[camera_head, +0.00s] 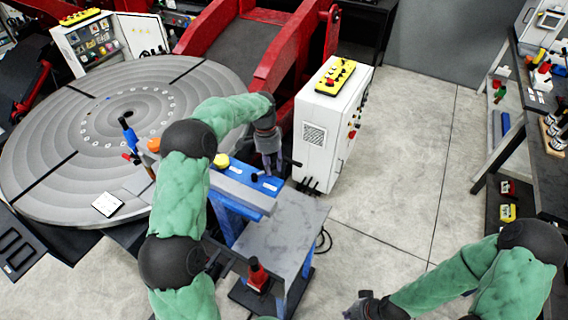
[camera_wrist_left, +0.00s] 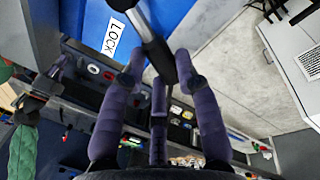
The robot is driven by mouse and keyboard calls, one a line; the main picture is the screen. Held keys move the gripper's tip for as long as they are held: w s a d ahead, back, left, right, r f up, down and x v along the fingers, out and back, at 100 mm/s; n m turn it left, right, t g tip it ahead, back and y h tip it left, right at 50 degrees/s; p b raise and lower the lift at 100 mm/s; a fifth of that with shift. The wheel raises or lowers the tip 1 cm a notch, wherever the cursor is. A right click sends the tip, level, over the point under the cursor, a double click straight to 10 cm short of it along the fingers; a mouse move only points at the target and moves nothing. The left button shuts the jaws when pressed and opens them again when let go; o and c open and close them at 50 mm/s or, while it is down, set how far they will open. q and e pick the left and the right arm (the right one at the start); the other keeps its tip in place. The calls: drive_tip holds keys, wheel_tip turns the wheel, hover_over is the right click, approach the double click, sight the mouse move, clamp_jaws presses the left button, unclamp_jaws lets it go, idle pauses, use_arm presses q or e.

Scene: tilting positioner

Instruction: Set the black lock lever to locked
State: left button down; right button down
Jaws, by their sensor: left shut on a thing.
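The black lock lever (camera_wrist_left: 158,58) has a grey metal shaft and a black grip. In the left wrist view its grip lies between the purple fingers of my left gripper (camera_wrist_left: 160,80), which is shut on it. A white label reading LOCK (camera_wrist_left: 114,36) sits on the blue surface left of the shaft. In the head view my left gripper (camera_head: 270,167) reaches down at the right end of the blue fixture (camera_head: 242,178), and a black end shows just right of the fingers. My right gripper (camera_head: 362,306) hangs low at the bottom, away from the fixture; its finger opening is unclear.
A large grey round table (camera_head: 60,140) fills the left. A white control cabinet (camera_head: 320,130) stands close right of my left gripper, with a yellow button box (camera_head: 335,76) on top. A grey metal table (camera_head: 285,232) is below the fixture.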

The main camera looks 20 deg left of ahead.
use_arm(q)
drive_tip(key=s+d+m, duration=0.1)
drive_tip(key=m, duration=0.1)
drive_tip(key=shift+s+d+m, duration=0.1)
drive_tip(key=shift+d+m, duration=0.05)
drive_tip(key=shift+m, duration=0.25)
drive_tip(key=m, duration=0.1)
drive_tip(key=s+m+y, duration=0.1)
drive_tip(key=shift+s+d+m+g, duration=0.2)
drive_tip(key=shift+d+m+g, duration=0.1)
drive_tip(key=shift+d+m, duration=0.1)
drive_tip(key=s+m, duration=0.2)
drive_tip(key=m, duration=0.1)
drive_tip(key=shift+d+y, duration=0.2)
drive_tip(key=shift+y, duration=0.1)
drive_tip(key=shift+s+m, duration=0.4)
drive_tip(key=shift+m, duration=0.4)
drive_tip(key=shift+s+m, duration=0.35)
drive_tip(key=shift+m, duration=0.45)
drive_tip(key=shift+y, duration=0.3)
drive_tip(key=c, duration=0.9)
unclamp_jaws()
wheel_tip(320, 180, up, 12)
drive_tip(key=w, duration=0.2)
drive_tip(key=shift+f, duration=0.15)
